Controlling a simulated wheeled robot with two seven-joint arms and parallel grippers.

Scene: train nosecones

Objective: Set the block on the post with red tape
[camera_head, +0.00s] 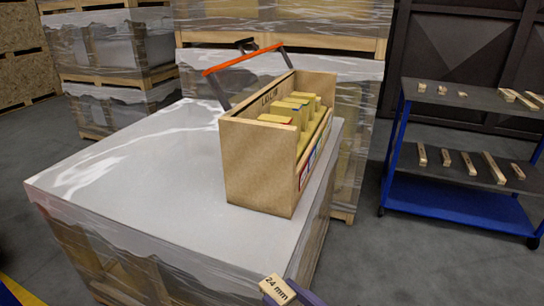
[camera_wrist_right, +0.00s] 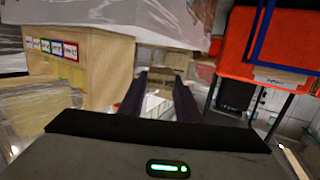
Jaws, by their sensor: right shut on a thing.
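A small pale wood block marked "24 mm" (camera_head: 278,289) shows at the bottom edge of the head view. My right gripper (camera_head: 289,293) is shut on it, beside the wrapped pallet's near right side and apart from the wooden box. The open wooden box (camera_head: 258,165) holds several yellowish posts. The post with red tape (camera_head: 275,119) is nearest, its red edge at the top. The box also shows in the right wrist view (camera_wrist_right: 108,70). My left gripper is not in view.
The box stands on a plastic-wrapped pallet (camera_head: 130,185), with an orange-red handle (camera_head: 242,59) above it. A blue-framed cart (camera_head: 455,205) at right carries several wood pieces. Grey floor lies between pallet and cart. Tall wrapped stacks stand behind.

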